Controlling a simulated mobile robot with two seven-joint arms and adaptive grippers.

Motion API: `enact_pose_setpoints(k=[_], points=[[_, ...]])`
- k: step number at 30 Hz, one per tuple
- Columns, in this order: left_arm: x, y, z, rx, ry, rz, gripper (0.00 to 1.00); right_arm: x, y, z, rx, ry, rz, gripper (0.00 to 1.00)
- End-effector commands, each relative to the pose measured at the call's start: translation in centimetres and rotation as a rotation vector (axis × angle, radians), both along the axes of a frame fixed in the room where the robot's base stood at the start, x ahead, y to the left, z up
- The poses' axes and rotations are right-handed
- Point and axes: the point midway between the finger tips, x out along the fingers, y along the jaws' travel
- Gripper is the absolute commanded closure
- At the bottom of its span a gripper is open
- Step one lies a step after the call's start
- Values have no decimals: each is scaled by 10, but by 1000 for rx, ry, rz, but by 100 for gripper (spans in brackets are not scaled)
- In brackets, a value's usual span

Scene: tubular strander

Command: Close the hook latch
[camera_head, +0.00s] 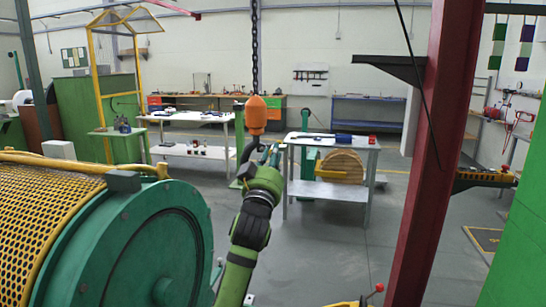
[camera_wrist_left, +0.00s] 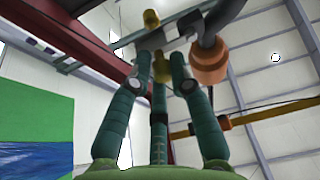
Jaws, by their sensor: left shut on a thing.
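The orange hook block (camera_head: 256,115) hangs on a dark chain (camera_head: 255,50) in the head view. The dark hook below it is partly hidden by my left gripper (camera_head: 266,158). In the left wrist view, the orange block (camera_wrist_left: 208,62) is at the upper right and the grey curved hook (camera_wrist_left: 229,14) rises beside it. My left gripper (camera_wrist_left: 162,62) has its teal fingers closed in around a grey bar-like part by the hook, which looks like the latch (camera_wrist_left: 152,41). I cannot tell the latch's exact angle. My right gripper is in neither view.
The large green drum machine (camera_head: 135,245) with its yellow mesh guard (camera_head: 45,195) stands left of my arm. A red column (camera_head: 430,160) stands to the right. Behind are a grey table (camera_head: 335,140) and a wooden reel (camera_head: 341,166). The floor between is clear.

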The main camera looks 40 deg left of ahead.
Motion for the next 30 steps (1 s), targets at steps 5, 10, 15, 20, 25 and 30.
enact_pose_setpoints(k=[5,10,15,20,25,30], points=[[-1,2,2,23,6,6,100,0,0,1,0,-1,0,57],[-2,2,0,68,32,5,100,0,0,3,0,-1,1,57],[-2,3,-3,168,86,7,100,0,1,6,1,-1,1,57],[-3,4,-7,295,157,6,100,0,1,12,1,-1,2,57],[-4,7,-11,438,235,7,100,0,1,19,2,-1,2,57],[-6,10,-14,581,312,5,100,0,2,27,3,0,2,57]])
